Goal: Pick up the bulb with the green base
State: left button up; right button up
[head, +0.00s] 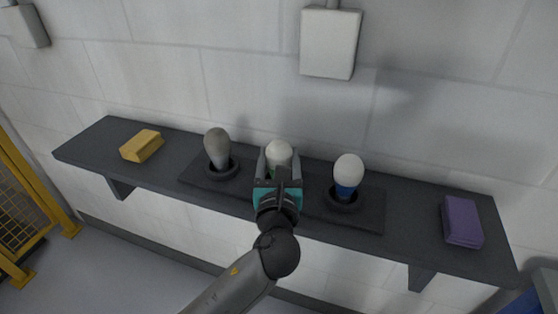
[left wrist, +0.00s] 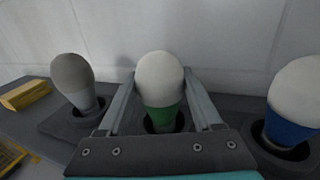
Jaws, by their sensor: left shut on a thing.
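The bulb with the green base (head: 279,153) has a white globe and stands in the middle of a row of bulbs on the shelf. In the left wrist view its globe and green base (left wrist: 163,113) show upright in a dark ring socket. My left gripper (head: 279,168) has one finger on each side of this bulb and is shut on it. In the left wrist view the gripper (left wrist: 160,108) frames the base, which still sits at the socket. The arm hides the lower part of the bulb in the head view. My right gripper is not in view.
A grey bulb (head: 217,145) stands left and a bulb with a blue base (head: 348,175) stands right, each in a ring holder. A yellow block (head: 142,146) and a purple block (head: 462,222) lie on the dark shelf (head: 420,213). A wall is close behind.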

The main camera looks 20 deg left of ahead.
pick_arm(q)
jog(key=c, duration=0.4)
jog(key=shift+r, duration=0.1)
